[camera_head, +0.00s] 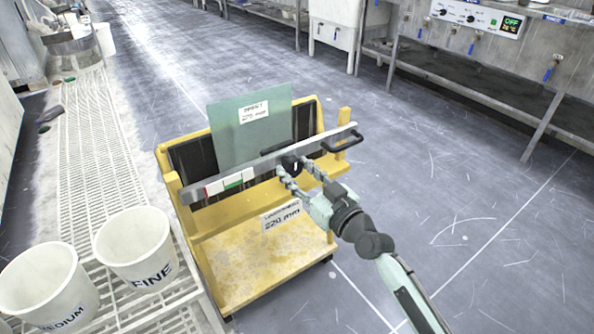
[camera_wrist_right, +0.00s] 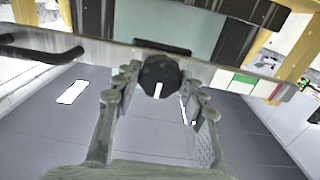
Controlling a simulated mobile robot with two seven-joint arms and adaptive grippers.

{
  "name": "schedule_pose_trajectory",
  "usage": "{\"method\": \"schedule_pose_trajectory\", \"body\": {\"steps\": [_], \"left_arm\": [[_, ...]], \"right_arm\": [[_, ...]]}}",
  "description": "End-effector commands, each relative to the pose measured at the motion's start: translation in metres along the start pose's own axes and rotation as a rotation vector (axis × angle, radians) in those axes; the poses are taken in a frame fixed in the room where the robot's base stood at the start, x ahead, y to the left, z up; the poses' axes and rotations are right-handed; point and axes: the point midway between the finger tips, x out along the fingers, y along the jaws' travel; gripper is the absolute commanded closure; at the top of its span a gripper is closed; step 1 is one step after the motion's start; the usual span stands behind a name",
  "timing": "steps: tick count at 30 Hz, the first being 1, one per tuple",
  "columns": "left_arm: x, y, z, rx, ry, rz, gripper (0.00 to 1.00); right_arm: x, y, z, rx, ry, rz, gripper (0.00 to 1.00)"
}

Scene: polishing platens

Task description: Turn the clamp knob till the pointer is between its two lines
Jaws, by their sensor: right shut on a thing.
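The black clamp knob (camera_head: 290,163) sits on the front of the grey clamp bar (camera_head: 262,168) across the yellow cart. It also shows in the right wrist view (camera_wrist_right: 160,72), with a white mark on its face pointing down in that picture. My right gripper (camera_head: 293,171) has its fingers on either side of the knob and is shut on it; the wrist view shows the fingers (camera_wrist_right: 161,80) too. A red, white and green strip (camera_head: 233,182) lies on the bar left of the knob. Its two lines and pointer are too small to tell. My left gripper is out of view.
The yellow cart (camera_head: 265,270) holds a green plate (camera_head: 228,130) upright behind the bar. A black handle (camera_head: 340,138) sticks out at the bar's right end. White buckets (camera_head: 137,245) stand on a grated bench at left. The floor at right is open.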

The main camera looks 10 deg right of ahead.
Motion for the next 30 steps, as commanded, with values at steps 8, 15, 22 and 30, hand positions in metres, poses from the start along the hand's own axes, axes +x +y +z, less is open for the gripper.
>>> {"method": "schedule_pose_trajectory", "body": {"steps": [8, 15, 22, 30], "left_arm": [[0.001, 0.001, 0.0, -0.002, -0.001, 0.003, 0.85], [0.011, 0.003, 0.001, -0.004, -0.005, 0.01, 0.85], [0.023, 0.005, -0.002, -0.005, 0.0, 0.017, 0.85], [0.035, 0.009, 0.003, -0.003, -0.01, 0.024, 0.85]], "right_arm": [[0.0, 0.0, -0.001, 0.061, 0.0, 0.0, 0.88], [0.0, 0.0, -0.001, 0.222, 0.0, -0.001, 0.88], [0.0, 0.0, -0.001, 0.425, -0.001, -0.001, 0.88], [0.0, 0.0, -0.001, 0.639, 0.001, 0.0, 0.88]]}}
